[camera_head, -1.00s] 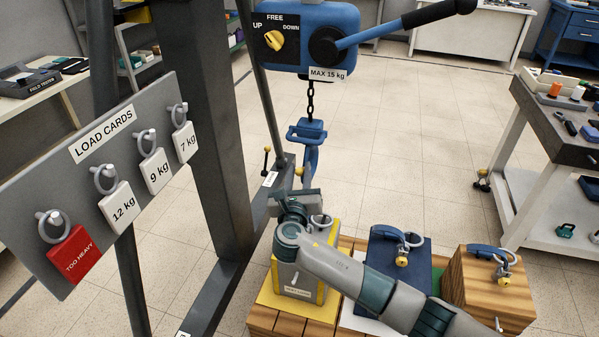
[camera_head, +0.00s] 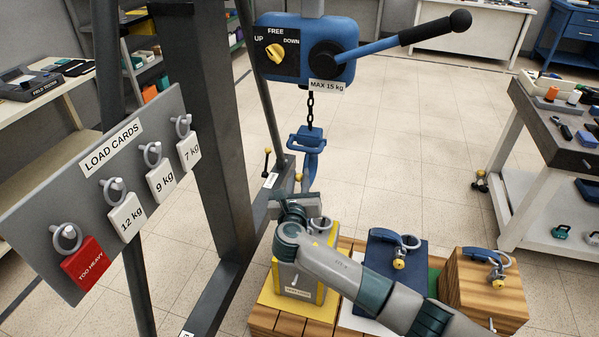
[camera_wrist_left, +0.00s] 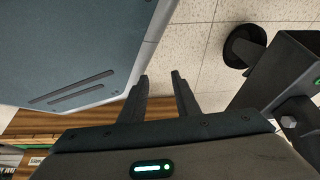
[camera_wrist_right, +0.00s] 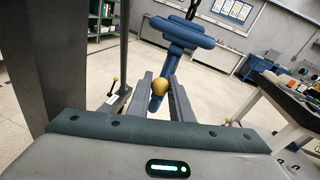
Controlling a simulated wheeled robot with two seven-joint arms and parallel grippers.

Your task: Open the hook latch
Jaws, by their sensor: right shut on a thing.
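The blue hook (camera_head: 312,157) hangs on a chain below the blue hoist (camera_head: 306,45). Its yellow ball-ended latch (camera_head: 299,177) shows low on its left side. My right gripper (camera_wrist_right: 165,82) is at the hook from below, its fingers around the yellow ball (camera_wrist_right: 159,88), and it is shut on the latch. In the right wrist view the blue hook body (camera_wrist_right: 180,45) stands beyond the fingertips. The fingers partly hide the latch and lower hook, so I cannot tell whether the latch is swung open. My left gripper (camera_wrist_left: 160,80) is open and empty.
Below my right arm stand a yellow-edged block (camera_head: 318,292), a dark blue block (camera_head: 385,245) and a wooden block (camera_head: 490,290), with rings on top. A load-card board (camera_head: 60,225) and dark post (camera_head: 190,120) are at left. A cart (camera_head: 560,150) stands at right.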

